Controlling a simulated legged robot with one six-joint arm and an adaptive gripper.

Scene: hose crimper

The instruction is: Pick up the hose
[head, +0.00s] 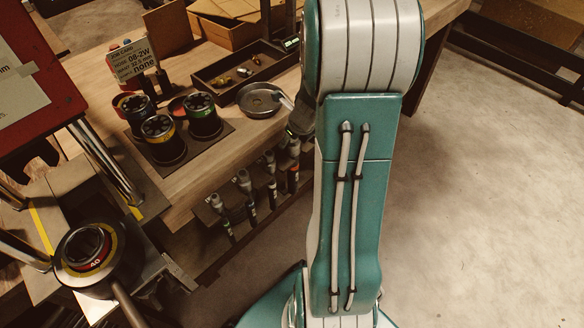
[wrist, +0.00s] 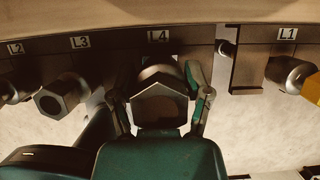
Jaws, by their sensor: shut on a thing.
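In the wrist view, my gripper (wrist: 160,108) has its two green fingers on either side of a hose's grey hex fitting (wrist: 160,95) under the label L4. The fingers are closed against it, and the fitting sits at the dark rack (wrist: 120,45). The rest of this hose is hidden. In the head view, several hoses with metal ends (head: 244,182) hang along the front edge of the bench. My arm covers much of the right end of that row, and the gripper's fingers cannot be made out there.
More hex fittings sit under L3 (wrist: 62,97) and L1 (wrist: 290,72), close beside the gripper. The wooden bench (head: 205,170) carries dies (head: 162,138), a round metal dish (head: 260,100) and a parts tray (head: 225,80). The crimper (head: 95,255) stands at left. Floor at right is clear.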

